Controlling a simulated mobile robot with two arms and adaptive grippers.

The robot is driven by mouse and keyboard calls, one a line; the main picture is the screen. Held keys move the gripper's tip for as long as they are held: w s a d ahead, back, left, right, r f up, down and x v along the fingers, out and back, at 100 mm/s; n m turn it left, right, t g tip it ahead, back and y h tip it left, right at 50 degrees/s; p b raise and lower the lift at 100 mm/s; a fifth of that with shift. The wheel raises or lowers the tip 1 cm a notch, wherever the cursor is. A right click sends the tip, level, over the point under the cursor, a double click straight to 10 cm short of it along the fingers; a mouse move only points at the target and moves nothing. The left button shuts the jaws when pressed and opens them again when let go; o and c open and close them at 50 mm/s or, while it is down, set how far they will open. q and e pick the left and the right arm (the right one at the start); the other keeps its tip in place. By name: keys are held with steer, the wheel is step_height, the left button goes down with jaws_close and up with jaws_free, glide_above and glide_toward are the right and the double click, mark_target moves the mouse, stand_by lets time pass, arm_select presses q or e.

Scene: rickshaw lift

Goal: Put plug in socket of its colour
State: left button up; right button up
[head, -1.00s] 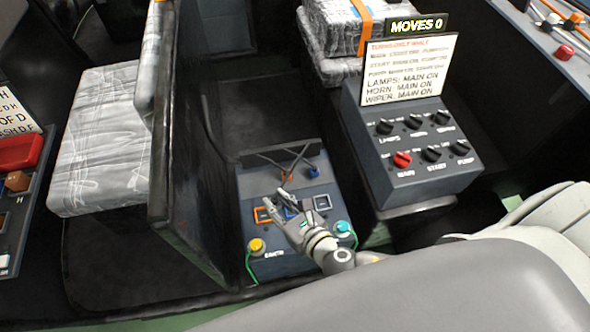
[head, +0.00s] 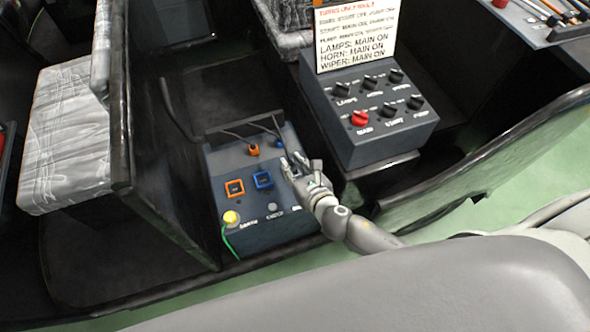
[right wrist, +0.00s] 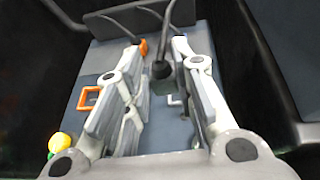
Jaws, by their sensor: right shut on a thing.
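A dark box (head: 215,160) carries an orange-framed socket (head: 234,188) and a blue-framed socket (head: 263,180). A pale-framed socket (right wrist: 175,100) shows partly behind my right gripper in the wrist view. My right gripper (head: 297,163) is over the right part of the box, shut on a dark plug (right wrist: 161,70) with a black cable. I cannot tell whether that plug touches the socket. An orange plug (head: 253,150) and a blue plug (head: 278,143) stand at the box's back. My left gripper is not in view.
A yellow knob (head: 231,218) with a green wire sits at the box's front left. A switch console (head: 375,140) with a red knob and a sign (head: 355,35) stands to the right. A dark panel (head: 150,190) borders the box on the left.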

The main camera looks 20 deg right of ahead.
mark_target(294, 166)
steer(key=w+f, duration=0.2)
steer(key=f, duration=0.1)
steer(key=w+d+f+b, duration=0.1)
steer(key=shift+f, duration=0.2)
steer(key=shift+w+d+f+b, duration=0.15)
steer(key=shift+f+b, duration=0.4)
steer(key=shift+f, duration=0.45)
steer(key=shift+w+a+f+b, duration=0.1)
steer(key=shift+f+b, duration=0.45)
steer(key=shift+f, duration=0.4)
